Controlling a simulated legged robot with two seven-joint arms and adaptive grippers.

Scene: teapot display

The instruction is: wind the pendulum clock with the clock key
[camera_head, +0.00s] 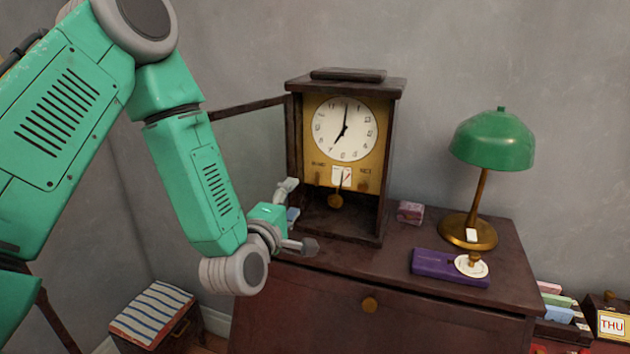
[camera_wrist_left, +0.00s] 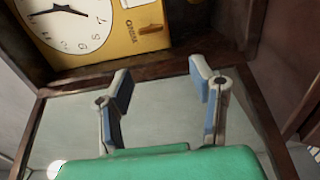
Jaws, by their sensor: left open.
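The pendulum clock (camera_head: 344,180) stands upright on the dark cabinet, its glass door (camera_head: 250,140) swung open to the left. My left gripper (camera_head: 298,217) is open and empty in front of the clock's lower left side. In the left wrist view its two fingers (camera_wrist_left: 161,78) are spread before the gold plate (camera_wrist_left: 125,35). A small brown fitting (camera_wrist_left: 150,29) shows on that plate near lettering; I cannot tell whether it is the clock key. My right gripper is not in view.
A green lamp (camera_head: 492,140) stands right of the clock. A small pink box (camera_head: 411,212) and a purple box (camera_head: 435,265) lie on the cabinet top (camera_head: 510,285). A knobbed item rests on a white disc (camera_head: 482,269). A striped stool (camera_head: 153,312) stands lower left.

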